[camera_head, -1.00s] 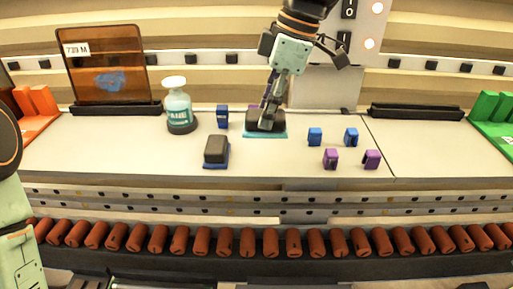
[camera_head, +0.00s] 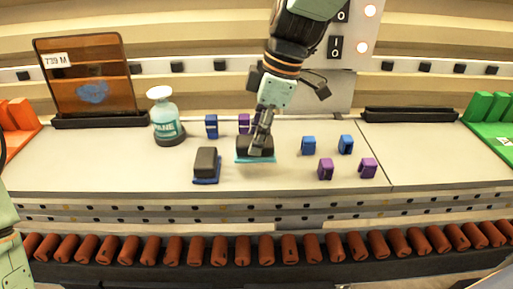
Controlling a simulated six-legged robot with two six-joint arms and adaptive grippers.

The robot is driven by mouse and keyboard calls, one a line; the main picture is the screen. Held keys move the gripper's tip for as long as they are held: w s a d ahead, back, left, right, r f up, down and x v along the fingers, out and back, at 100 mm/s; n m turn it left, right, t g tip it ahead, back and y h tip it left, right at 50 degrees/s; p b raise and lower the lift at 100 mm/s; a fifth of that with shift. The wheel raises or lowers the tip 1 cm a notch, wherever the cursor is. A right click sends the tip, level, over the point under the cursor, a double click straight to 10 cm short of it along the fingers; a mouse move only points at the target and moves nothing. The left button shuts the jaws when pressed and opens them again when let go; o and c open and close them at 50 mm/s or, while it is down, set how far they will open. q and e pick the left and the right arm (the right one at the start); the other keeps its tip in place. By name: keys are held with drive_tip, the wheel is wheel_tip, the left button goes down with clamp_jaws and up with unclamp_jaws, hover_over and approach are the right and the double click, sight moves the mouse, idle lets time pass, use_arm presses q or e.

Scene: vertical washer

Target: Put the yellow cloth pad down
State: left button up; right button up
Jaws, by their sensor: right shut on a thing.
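No yellow pad shows in the head view. My right gripper (camera_head: 260,138) reaches down from the top and is shut on a dark-topped pad with a teal underside (camera_head: 255,159). This pad is level, low over the bench; I cannot tell whether it touches. A second dark-topped pad with a blue underside (camera_head: 206,165) rests on the bench to its left, apart from it. My left arm shows only at the left edge, and its gripper is out of view.
The pale bench (camera_head: 100,160) is clear in front of the held pad. A spray bottle (camera_head: 166,118) and brown plate (camera_head: 90,78) stand left. Small blue (camera_head: 308,146) and purple clips (camera_head: 325,168) sit right, with others (camera_head: 244,124) behind. Red rollers (camera_head: 243,250) line the front.

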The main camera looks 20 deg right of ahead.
drive_tip(key=shift+w+f, duration=0.15)
drive_tip(key=shift+f, duration=0.2)
drive_tip(key=x, duration=0.3)
drive_tip(key=shift+d+f, duration=0.15)
drive_tip(key=shift+f, duration=0.15)
drive_tip(key=shift+d, duration=0.15)
drive_tip(key=shift+d+f, duration=0.1)
drive_tip(key=shift+f, duration=0.1)
drive_tip(key=o, duration=1)
drive_tip(key=shift+a, duration=0.2)
drive_tip(key=shift+r, duration=0.1)
drive_tip(key=shift+d, duration=0.15)
